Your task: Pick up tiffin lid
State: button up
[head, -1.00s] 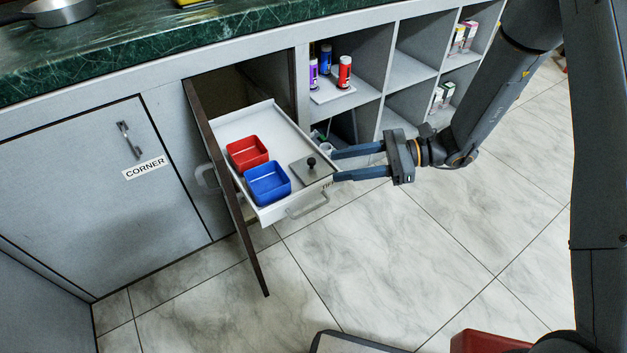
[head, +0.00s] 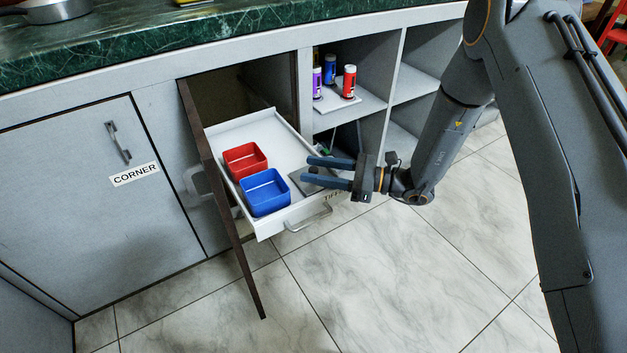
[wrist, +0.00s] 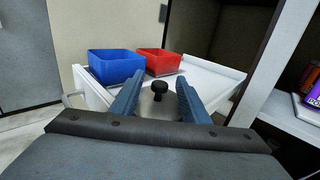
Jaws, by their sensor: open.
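The tiffin lid (wrist: 155,104) is a flat grey plate with a dark round knob (wrist: 158,88). It lies in the pulled-out white drawer, and in the head view the lid (head: 305,184) is partly covered by my fingers. My gripper (head: 307,170) is open and reaches over the drawer's right side. In the wrist view the two blue fingers of my gripper (wrist: 163,90) stand on either side of the knob, with gaps between. A blue box (head: 265,193) and a red box (head: 245,160) sit open in the drawer, left of the lid.
The white drawer (head: 238,128) juts from the cabinet, with an open dark door (head: 235,225) at its left. Shelves at right hold several bottles (head: 348,80) on a white tray. A green counter (head: 230,35) runs above. Tiled floor in front is clear.

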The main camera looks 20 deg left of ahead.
jog(key=shift+a, duration=0.4)
grip_shut()
